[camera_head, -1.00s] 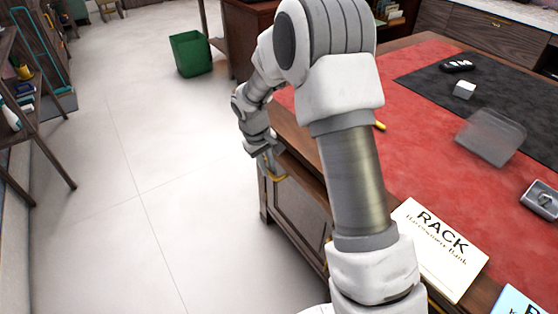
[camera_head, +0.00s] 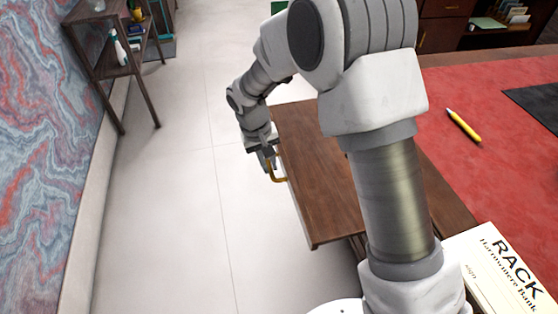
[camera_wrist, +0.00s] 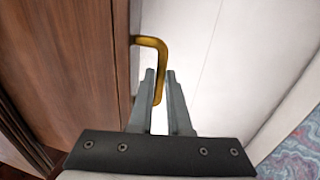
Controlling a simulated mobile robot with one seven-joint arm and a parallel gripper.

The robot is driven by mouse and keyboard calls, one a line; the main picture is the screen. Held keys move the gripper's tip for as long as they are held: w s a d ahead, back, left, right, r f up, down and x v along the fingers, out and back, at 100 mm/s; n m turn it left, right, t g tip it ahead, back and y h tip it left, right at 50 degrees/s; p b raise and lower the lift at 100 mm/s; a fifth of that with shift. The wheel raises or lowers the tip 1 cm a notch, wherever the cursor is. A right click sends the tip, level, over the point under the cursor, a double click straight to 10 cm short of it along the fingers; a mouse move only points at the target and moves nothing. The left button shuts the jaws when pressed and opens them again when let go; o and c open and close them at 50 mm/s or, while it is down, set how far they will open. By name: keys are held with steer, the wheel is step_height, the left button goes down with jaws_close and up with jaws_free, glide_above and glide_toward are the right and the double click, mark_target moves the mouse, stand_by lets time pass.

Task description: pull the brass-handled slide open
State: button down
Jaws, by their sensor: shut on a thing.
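The slide (camera_head: 320,165) is a flat brown wooden board standing out from the desk, seen from above in the head view. Its brass handle (camera_head: 277,177) is on its left end. My gripper (camera_head: 267,163) is at that handle. In the wrist view, my gripper (camera_wrist: 160,78) has its two fingers closed around the outer bar of the brass handle (camera_wrist: 151,41), and the slide (camera_wrist: 65,60) fills the left side. My arm hides part of the slide and desk in the head view.
The red leather desk top (camera_head: 450,90) is at the right, with a yellow pen (camera_head: 463,125) and a RACK card (camera_head: 500,265). Open pale floor (camera_head: 180,200) lies left of the slide. A dark shelf (camera_head: 115,60) stands by the marbled wall (camera_head: 60,120).

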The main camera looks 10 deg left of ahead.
steer(key=shift+a, duration=0.1)
steer(key=c, duration=0.9)
jaws_free()
steer(key=shift+o, duration=0.2)
step_height(320, 180, up, 17)
steer(key=s+a+p, duration=0.1)
steer(key=a+p, duration=0.1)
steer(key=p, duration=0.2)
steer(key=shift+s+a+r+p, duration=0.15)
steer(key=shift+a+p, duration=0.15)
steer(key=shift+a, duration=0.1)
steer(key=shift+d, duration=0.1)
